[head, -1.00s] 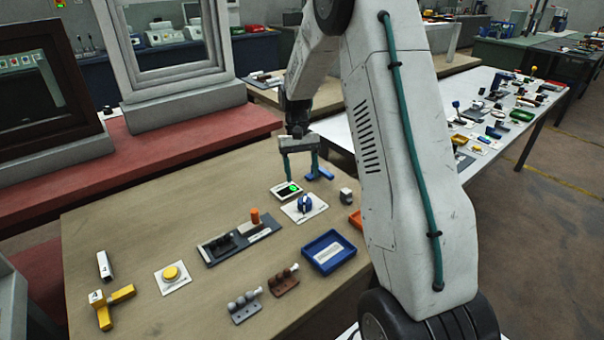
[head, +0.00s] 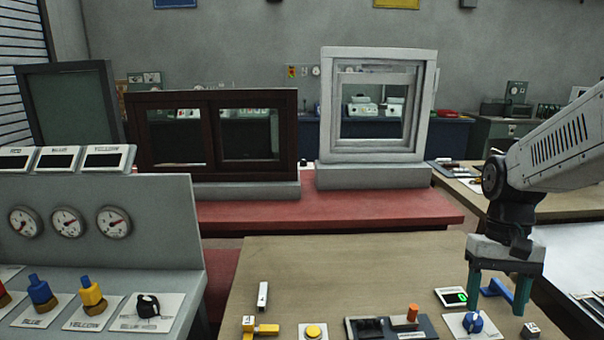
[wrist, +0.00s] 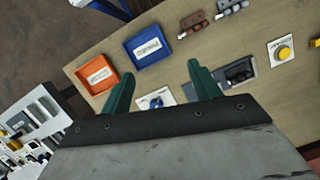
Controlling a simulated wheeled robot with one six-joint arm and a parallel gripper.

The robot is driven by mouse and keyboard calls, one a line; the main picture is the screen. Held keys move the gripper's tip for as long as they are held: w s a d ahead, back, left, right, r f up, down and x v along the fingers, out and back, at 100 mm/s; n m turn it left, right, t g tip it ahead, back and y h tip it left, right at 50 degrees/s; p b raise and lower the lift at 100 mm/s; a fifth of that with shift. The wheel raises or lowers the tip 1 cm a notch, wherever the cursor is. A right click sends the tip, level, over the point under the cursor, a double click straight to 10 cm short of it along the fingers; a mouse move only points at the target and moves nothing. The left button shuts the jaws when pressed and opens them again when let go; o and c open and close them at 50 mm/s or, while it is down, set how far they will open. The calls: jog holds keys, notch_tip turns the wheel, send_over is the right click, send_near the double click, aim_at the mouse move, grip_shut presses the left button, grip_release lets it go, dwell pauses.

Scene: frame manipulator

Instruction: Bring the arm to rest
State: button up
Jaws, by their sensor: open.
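My gripper (head: 496,288) is at the right of the head view, with its two green fingers apart and pointing down. Nothing shows between the fingers. It hangs over the wooden table near a blue knob (head: 472,322) on a white plate and a small display with a green light (head: 452,297). In the wrist view my open gripper (wrist: 160,84) also shows empty, with the blue knob (wrist: 155,102) seen between its fingers. I cannot tell the exact height above the table.
Orange tray (wrist: 98,75) and blue tray (wrist: 147,46) lie on the table. A yellow button (head: 313,332) and a dark switch panel stand left of the gripper. A grey gauge console (head: 130,200) fills the left. Window frames (head: 377,175) stand on a red bench behind.

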jog(key=s+a+r+n+t, duration=0.1)
jog(key=s+a+r+t, duration=0.1)
jog(key=s, duration=0.5)
jog(key=s+a+r+n+t, duration=0.1)
jog(key=s+a+r+t, duration=0.1)
jog(key=s+a+r, duration=0.2)
jog(key=s+a, duration=0.1)
jog(key=s, duration=0.2)
jog(key=shift+s+r+n+t+h, duration=0.2)
jog(key=shift+r+n+t+h, duration=0.1)
jog(key=shift+h, duration=0.1)
